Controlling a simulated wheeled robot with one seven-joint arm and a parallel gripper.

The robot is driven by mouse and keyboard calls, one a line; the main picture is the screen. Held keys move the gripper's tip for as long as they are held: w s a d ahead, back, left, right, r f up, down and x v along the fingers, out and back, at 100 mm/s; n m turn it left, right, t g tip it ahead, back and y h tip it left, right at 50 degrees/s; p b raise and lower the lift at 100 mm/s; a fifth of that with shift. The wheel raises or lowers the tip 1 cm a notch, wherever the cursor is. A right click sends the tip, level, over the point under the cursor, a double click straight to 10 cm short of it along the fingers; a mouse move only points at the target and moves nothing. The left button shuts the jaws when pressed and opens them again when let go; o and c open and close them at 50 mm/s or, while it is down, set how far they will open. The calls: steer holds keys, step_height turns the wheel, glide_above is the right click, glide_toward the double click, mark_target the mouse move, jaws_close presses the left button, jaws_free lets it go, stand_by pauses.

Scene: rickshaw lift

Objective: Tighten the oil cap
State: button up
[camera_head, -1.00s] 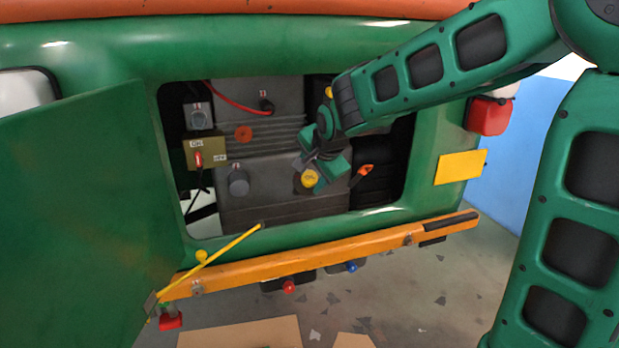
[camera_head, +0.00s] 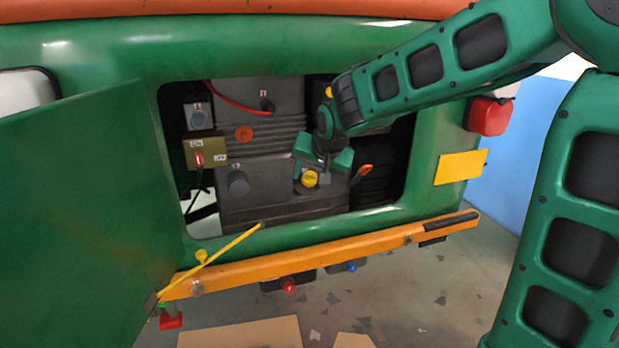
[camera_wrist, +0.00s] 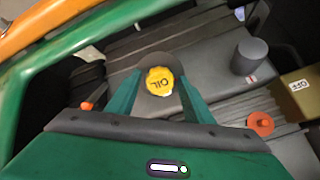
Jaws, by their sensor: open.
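The yellow oil cap (camera_head: 309,179) sits low on the grey engine block inside the open hatch. In the wrist view the oil cap (camera_wrist: 160,81), marked OIL, lies between the tips of my two fingers. My gripper (camera_head: 312,176) reaches into the hatch from the upper right. In the wrist view my gripper (camera_wrist: 158,88) is open, with one green finger on each side of the cap. I cannot tell whether either finger touches it.
An orange-handled dipstick (camera_head: 364,171) stands just right of my gripper. A dark grey round knob (camera_head: 238,183) and an orange-red disc (camera_head: 243,133) are to the left. The hatch's green rim and the orange bumper (camera_head: 320,261) run below. The open green door (camera_head: 90,215) fills the left.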

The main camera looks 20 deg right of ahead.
steer(key=c, duration=0.9)
steer(key=shift+o, duration=0.2)
steer(key=shift+m, duration=2)
steer(key=shift+m, duration=2)
steer(key=m, duration=0.2)
steer(key=shift+f+m, duration=0.1)
steer(key=shift+m, duration=0.2)
steer(key=o, duration=1.1)
steer(key=shift+w, duration=0.1)
steer(key=shift+c, duration=0.8)
